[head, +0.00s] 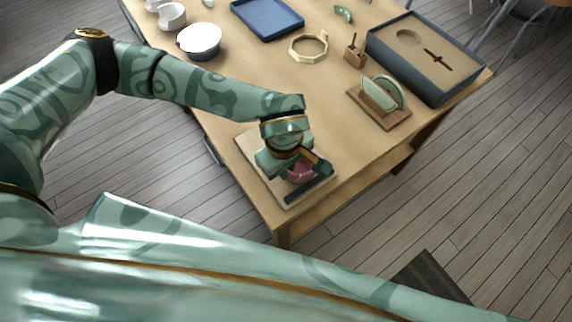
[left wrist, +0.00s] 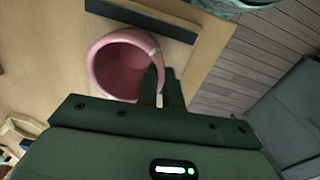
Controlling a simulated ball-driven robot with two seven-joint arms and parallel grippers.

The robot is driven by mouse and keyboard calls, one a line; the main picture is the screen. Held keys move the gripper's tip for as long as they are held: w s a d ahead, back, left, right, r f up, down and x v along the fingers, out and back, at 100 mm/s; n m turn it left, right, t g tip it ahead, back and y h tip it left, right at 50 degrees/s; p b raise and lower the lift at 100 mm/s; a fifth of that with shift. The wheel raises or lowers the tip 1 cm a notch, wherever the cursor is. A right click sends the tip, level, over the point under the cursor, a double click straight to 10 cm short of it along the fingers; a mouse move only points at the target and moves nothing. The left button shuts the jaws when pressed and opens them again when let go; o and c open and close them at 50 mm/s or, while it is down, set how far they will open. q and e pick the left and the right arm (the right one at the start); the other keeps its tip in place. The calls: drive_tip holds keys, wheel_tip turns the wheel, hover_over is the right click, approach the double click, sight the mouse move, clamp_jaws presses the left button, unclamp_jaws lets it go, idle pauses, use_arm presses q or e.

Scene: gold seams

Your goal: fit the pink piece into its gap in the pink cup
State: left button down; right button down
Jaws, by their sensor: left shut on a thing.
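The pink cup (head: 300,174) stands on a pale board (head: 248,142) at the table's near corner, partly covered by my left gripper (head: 312,167). In the left wrist view the cup (left wrist: 103,68) shows its open mouth, with a small pale spot on the rim at its upper right. My left gripper (left wrist: 165,85) is shut, its fingertips at the cup's right rim. The pink piece cannot be made out apart from the cup; what lies between the fingers is hidden by them. My right gripper is not in view.
A dark bar (head: 311,190) lies along the board's near edge. Farther back are a wooden stand with green pieces (head: 383,108), a grey box (head: 425,57), an octagonal ring (head: 308,46), a white bowl (head: 200,40) and a blue tray (head: 267,17). The table middle is clear.

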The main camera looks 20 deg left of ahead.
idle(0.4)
use_arm(q)
drive_tip(key=c, duration=1)
unclamp_jaws()
drive_tip(key=shift+r+p, duration=2.3)
drive_tip(key=shift+r, duration=0.65)
